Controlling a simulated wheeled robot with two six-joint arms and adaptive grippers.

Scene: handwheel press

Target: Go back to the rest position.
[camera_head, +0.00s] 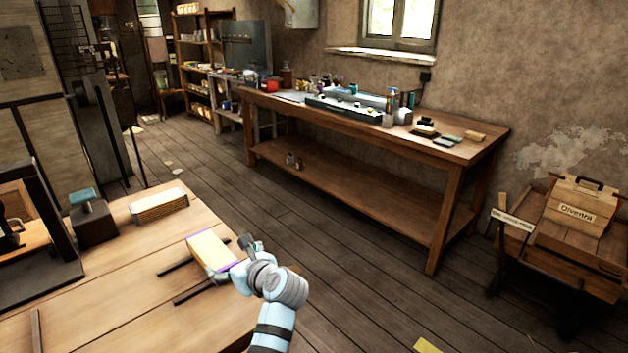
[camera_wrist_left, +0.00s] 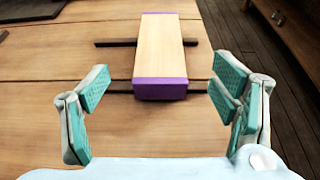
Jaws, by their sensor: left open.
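A pale wooden block with purple ends (camera_head: 210,248) lies on the wooden table at the lower left, across two dark strips. It also shows in the left wrist view (camera_wrist_left: 160,50), straight ahead, with its near purple end facing me. My left gripper (camera_head: 228,262) is at the right end of the block in the head view. In the left wrist view my left gripper (camera_wrist_left: 160,88) is open, with its teal pads wide apart and nothing between them. The block's near end lies just beyond the fingertips, with clear space at both sides. My right gripper is not in view.
The near table (camera_head: 130,275) also bears a bundle of pale slats (camera_head: 159,205), a dark block with a teal top (camera_head: 92,218) and a dark frame (camera_head: 55,230) at left. A long workbench (camera_head: 300,113) with bottles stands behind. Open floor (camera_head: 340,265) lies right of the table.

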